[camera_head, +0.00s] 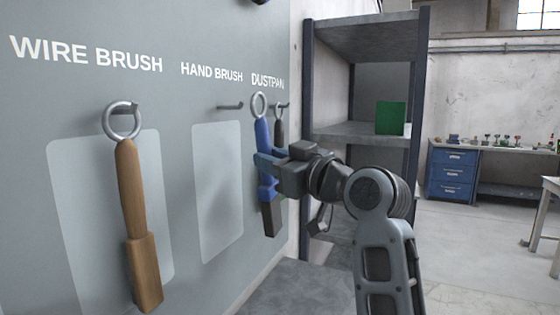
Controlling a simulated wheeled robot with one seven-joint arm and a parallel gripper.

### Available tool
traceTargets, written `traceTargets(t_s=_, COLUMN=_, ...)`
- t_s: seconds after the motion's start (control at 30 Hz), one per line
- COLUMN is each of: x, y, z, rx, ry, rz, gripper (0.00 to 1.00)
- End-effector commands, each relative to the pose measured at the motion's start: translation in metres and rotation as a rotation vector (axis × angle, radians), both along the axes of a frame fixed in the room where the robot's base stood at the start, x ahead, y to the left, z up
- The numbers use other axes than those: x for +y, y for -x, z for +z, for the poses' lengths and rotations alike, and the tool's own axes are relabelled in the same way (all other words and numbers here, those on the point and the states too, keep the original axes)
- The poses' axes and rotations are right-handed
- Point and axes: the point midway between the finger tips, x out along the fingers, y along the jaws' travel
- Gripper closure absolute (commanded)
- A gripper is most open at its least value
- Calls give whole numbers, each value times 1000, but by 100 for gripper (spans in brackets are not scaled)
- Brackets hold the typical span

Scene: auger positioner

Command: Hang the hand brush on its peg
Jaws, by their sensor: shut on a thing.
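The hand brush (264,136) has a blue handle, a metal ring at its top and a dark lower end. It is roughly upright, tilted slightly, in front of the grey board. My gripper (268,163) is shut on its handle, and the jaws hide part of it. The hand brush peg (230,107) sticks out under the "HAND BRUSH" label and is bare. The brush's ring (259,105) is at about the peg's height in the picture, to the right of it and apart from it. I cannot tell the depth between ring and peg.
A wire brush (137,215) with a wooden handle hangs by its ring on the left. A dark-handled thing (279,128) hangs under the "DUSTPAN" label, partly hidden behind the hand brush. A metal shelf (365,128) with a green box (390,117) stands to the right.

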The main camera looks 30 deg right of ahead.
Motion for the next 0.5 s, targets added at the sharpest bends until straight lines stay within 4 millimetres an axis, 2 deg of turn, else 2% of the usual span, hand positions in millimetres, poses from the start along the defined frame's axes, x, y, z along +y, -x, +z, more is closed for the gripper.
traceTargets(t_s=0.5, x=17, y=-23, z=-2, rx=-1, ry=0, rz=1, gripper=100)
